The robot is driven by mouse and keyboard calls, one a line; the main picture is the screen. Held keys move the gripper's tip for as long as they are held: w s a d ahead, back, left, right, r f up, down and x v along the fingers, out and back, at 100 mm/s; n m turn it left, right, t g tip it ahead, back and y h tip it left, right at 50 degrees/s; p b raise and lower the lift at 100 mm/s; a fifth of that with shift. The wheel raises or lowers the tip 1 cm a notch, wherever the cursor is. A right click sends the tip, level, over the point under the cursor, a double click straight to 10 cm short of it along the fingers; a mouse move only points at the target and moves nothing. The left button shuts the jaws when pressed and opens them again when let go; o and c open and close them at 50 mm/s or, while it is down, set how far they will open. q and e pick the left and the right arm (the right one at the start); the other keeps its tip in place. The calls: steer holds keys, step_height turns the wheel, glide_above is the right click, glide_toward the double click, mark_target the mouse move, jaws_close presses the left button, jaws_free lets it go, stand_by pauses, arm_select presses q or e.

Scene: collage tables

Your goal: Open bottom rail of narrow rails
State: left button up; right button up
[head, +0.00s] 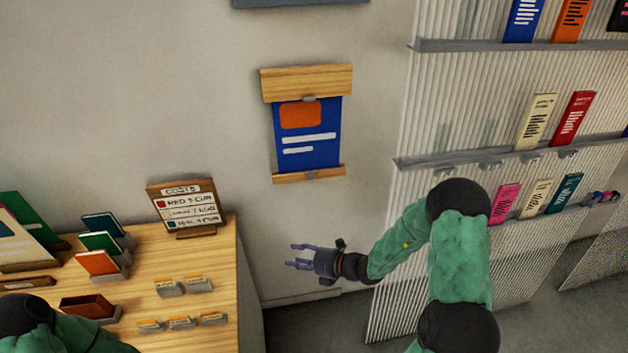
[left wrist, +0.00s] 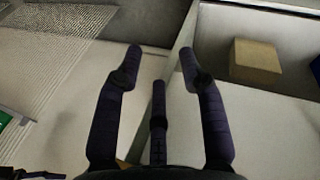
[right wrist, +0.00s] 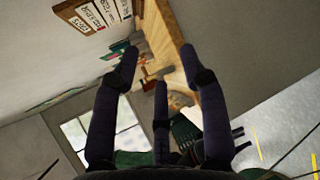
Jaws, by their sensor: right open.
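The narrow wooden rails hang on the wall in the head view, a top rail (head: 307,83) and a thinner bottom rail (head: 310,174). A blue poster (head: 308,135) with an orange block and white lines spans between them. A small grey clip sits at the middle of each rail. The bottom rail looks closed along the poster's lower edge. My right gripper (head: 292,256) is open and empty, below the bottom rail and apart from it. My left gripper shows in the left wrist view (left wrist: 160,62), open and empty; the head view does not show its fingers.
A wooden table (head: 222,270) at left holds a price sign (head: 182,208), card holders and small label stands. A ribbed panel (head: 425,190) with ledges and booklets stands at right. The wall around the poster is clear.

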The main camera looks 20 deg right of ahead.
mark_target(312, 177)
steer(key=w+d+r+m+t+h+p, duration=0.2)
steer(key=w+d+r+m+t+h, duration=0.1)
steer(key=d+r+m, duration=0.3)
steer(key=w+d+r+m+t+h+p, duration=0.1)
steer(key=w+d+r+m+t+h, duration=0.25)
steer(key=d+r, duration=0.4)
arm_select(q)
step_height(312, 177, up, 4)
arm_select(e)
steer(key=shift+m, duration=0.25)
steer(key=w, duration=1)
steer(key=shift+a+f, duration=0.25)
steer(key=shift+f, duration=0.05)
jaws_close()
